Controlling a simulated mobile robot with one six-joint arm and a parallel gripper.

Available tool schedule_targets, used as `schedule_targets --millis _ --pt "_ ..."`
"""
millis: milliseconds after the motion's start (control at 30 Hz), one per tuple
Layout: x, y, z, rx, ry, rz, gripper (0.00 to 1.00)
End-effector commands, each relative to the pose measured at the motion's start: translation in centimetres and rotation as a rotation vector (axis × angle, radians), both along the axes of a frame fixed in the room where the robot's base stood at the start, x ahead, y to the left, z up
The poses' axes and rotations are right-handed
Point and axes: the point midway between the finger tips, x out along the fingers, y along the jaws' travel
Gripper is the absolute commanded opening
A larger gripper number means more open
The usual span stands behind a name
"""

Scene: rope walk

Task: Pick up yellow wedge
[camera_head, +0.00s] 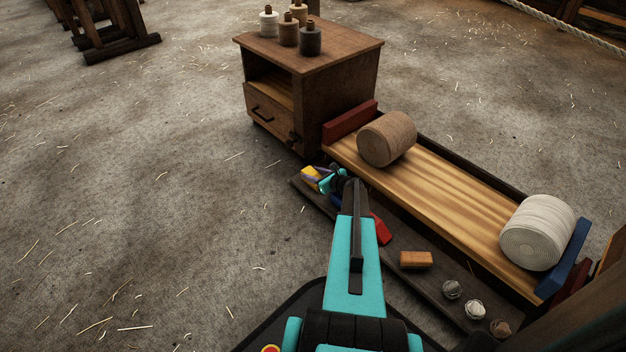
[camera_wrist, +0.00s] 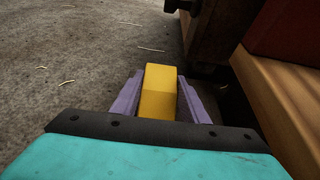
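The yellow wedge (camera_head: 309,173) shows at the far end of my arm, by the left end of a low dark board (camera_head: 399,237). In the wrist view the yellow wedge (camera_wrist: 159,92) fills the space between the two purple fingers of my gripper (camera_wrist: 160,98). The fingers lie close along both its sides, and my gripper looks shut on it. In the head view my gripper (camera_head: 320,178) partly hides the wedge. I cannot tell whether the wedge's underside touches the board.
A wooden cabinet (camera_head: 345,98) with spools stands just beyond my gripper. To the right, a raised plank (camera_head: 450,215) carries a tan roll (camera_head: 387,139) and a white roll (camera_head: 538,232). A red piece (camera_head: 381,228) and an orange block (camera_head: 416,260) lie on the board. The floor at left is open.

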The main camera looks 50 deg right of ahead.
Motion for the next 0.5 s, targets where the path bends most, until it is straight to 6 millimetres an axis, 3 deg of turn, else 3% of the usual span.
schedule_targets --millis 100,500 --pt "0.0 -0.02 0.03 0.0 0.0 0.0 0.14" --pt "-0.01 -0.01 0.51 0.0 0.0 0.0 0.14"
